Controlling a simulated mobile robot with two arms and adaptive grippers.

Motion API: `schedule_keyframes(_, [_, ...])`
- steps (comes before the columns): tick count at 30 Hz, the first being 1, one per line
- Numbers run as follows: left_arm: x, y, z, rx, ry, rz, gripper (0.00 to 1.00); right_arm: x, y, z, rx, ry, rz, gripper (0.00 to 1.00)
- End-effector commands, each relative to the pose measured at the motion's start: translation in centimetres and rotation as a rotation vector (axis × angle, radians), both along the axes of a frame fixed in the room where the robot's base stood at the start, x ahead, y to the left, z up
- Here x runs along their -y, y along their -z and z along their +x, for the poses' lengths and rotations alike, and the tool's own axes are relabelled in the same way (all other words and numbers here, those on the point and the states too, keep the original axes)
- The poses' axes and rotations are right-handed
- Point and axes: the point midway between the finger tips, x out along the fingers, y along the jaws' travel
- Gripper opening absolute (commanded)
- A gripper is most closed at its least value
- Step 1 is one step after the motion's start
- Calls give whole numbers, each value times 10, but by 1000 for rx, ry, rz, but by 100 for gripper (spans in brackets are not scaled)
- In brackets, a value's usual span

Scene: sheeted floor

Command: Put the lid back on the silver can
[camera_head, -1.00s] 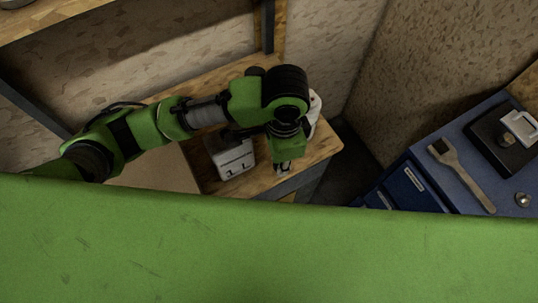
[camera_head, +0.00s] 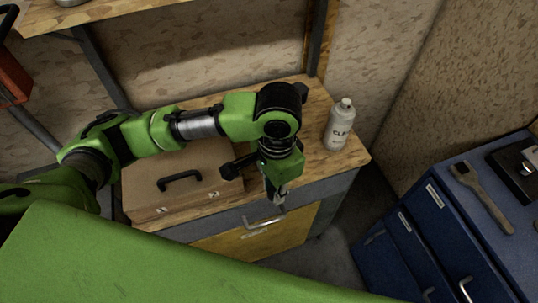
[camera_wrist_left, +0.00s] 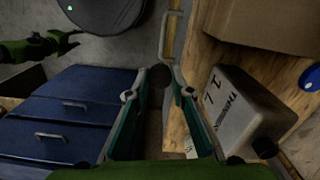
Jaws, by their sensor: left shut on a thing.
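My left gripper (camera_head: 274,195) hangs in front of the workbench edge in the head view. In the left wrist view my left gripper (camera_wrist_left: 159,90) is shut on a small dark round thing, which looks like the lid (camera_wrist_left: 160,76). A silver-grey can (camera_wrist_left: 236,108) with dark lettering, seemingly "Thinner", is on the wooden bench right of the fingers, apart from them. I cannot make it out in the head view, where my arm covers part of the bench. A green and black part of my right arm shows at the wrist view's left edge; its jaws are unclear.
A white bottle (camera_head: 339,125) stands at the bench's right end. A brown case (camera_head: 150,185) with a black handle lies on the bench left of my gripper. A blue drawer cabinet (camera_head: 425,225) stands at the right, with a brush (camera_head: 480,195) on top.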

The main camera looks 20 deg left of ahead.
Motion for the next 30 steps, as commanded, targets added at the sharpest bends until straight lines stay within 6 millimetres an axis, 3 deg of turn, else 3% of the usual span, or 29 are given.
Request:
schedule_keyframes(7, [-49, -33, 8, 8, -293, 3, 13, -2, -1, 17, 25, 1, 3, 40])
schedule_keyframes(15, [-103, -78, 2, 16, -677, -4, 13, -2, 0, 7, 12, 1, 3, 40])
schedule_keyframes(20, [-114, -88, -2, 15, -775, -6, 13, -2, 0, 1, 2, 1, 2, 40])
schedule_keyframes(28, [-115, -89, -3, 14, -783, -7, 13, -2, 0, 2, 3, 1, 2, 40])
schedule_keyframes(30, [-115, -89, -3, 14, -783, -7, 13, -2, 0, 2, 4, 2, 2, 28])
